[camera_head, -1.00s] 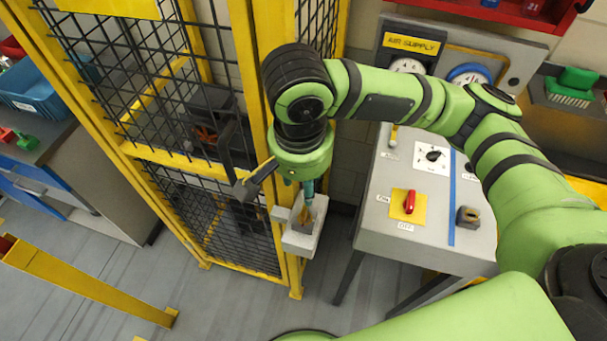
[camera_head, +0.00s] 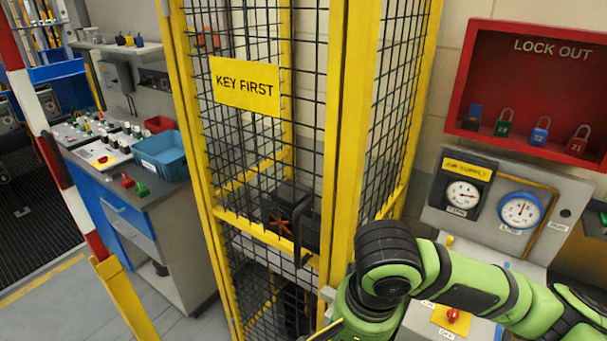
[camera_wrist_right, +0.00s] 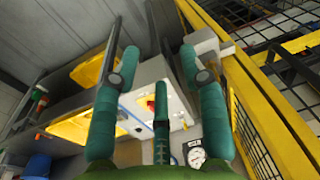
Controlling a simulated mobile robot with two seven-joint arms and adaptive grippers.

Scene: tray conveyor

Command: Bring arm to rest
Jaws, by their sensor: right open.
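My right arm (camera_head: 470,285) comes in from the right at the bottom of the head view, bent in front of the yellow cage post. Its gripper is below the picture's edge there. In the right wrist view my right gripper (camera_wrist_right: 159,54) is open, with its teal fingers apart and nothing held between them. Past the fingers, that view shows the grey switch panel (camera_wrist_right: 151,72) with a red knob. My left arm and gripper are in neither view.
A yellow mesh cage (camera_head: 350,130) with a "KEY FIRST" sign (camera_head: 245,84) stands close to the arm. The air supply panel (camera_head: 490,205) and red lockout box (camera_head: 530,90) are at right. A workbench with a blue bin (camera_head: 160,155) stands at left.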

